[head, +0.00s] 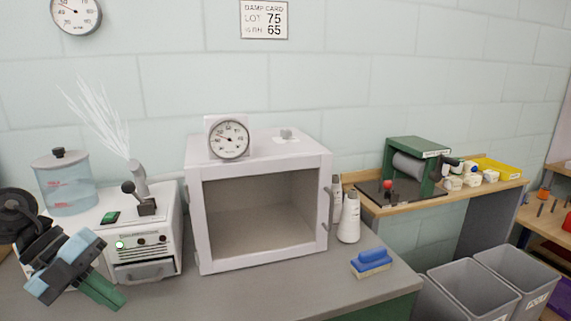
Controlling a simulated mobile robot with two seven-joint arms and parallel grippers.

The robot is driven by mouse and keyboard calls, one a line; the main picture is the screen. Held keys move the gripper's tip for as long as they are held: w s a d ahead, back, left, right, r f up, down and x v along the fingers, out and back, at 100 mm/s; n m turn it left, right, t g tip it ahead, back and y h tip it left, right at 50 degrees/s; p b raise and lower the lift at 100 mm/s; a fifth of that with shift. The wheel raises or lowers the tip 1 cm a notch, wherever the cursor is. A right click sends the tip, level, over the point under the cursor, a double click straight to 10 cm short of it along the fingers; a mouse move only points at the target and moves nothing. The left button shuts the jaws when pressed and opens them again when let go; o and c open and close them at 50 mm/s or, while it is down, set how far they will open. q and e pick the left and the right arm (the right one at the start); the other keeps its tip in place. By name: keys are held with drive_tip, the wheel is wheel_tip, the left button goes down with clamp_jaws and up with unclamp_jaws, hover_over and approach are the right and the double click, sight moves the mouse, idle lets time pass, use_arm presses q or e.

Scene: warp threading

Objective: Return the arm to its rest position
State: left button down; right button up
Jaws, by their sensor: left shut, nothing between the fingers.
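My left arm (20,218) comes in from the left edge, dark and bent. My left gripper (112,298) is at the lower left, with its green fingers shut and empty, pointing down and right over the grey counter (230,298). It is in front of the white steamer-like machine (150,235), left of its small drawer. I cannot tell how far it is above the counter. My right gripper is not in view.
An open-fronted white cabinet (197,225) with a dial (229,139) on top stands mid-counter. White cones (349,218) and a blue brush (369,258) are to its right. Grey bins (455,290) stand lower right. The counter front is mostly clear.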

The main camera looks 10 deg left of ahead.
use_arm(q)
drive_tip(key=s+f+n+t+p, duration=0.25)
drive_tip(key=f+n+t, duration=0.2)
drive_tip(key=f, duration=0.25)
drive_tip(key=s+f+n+t+y+p, duration=0.1)
drive_tip(key=s+f+n+t, duration=0.2)
drive_tip(key=f+n, duration=0.3)
drive_tip(key=s+f+n+t+p, duration=0.1)
drive_tip(key=s+f+n+t, duration=0.25)
drive_tip(key=f+n, duration=0.3)
drive_tip(key=s+d+f+n+g+y+p, duration=0.3)
drive_tip(key=s+d+f+n, duration=0.6)
drive_tip(key=s+d+f, duration=0.3)
drive_tip(key=s+d+g+y, duration=0.1)
drive_tip(key=s+d+y, duration=0.1)
drive_tip(key=s+d, duration=0.1)
drive_tip(key=shift+s+d+f, duration=0.15)
drive_tip(key=shift+s+d, duration=0.25)
drive_tip(key=shift+s, duration=0.35)
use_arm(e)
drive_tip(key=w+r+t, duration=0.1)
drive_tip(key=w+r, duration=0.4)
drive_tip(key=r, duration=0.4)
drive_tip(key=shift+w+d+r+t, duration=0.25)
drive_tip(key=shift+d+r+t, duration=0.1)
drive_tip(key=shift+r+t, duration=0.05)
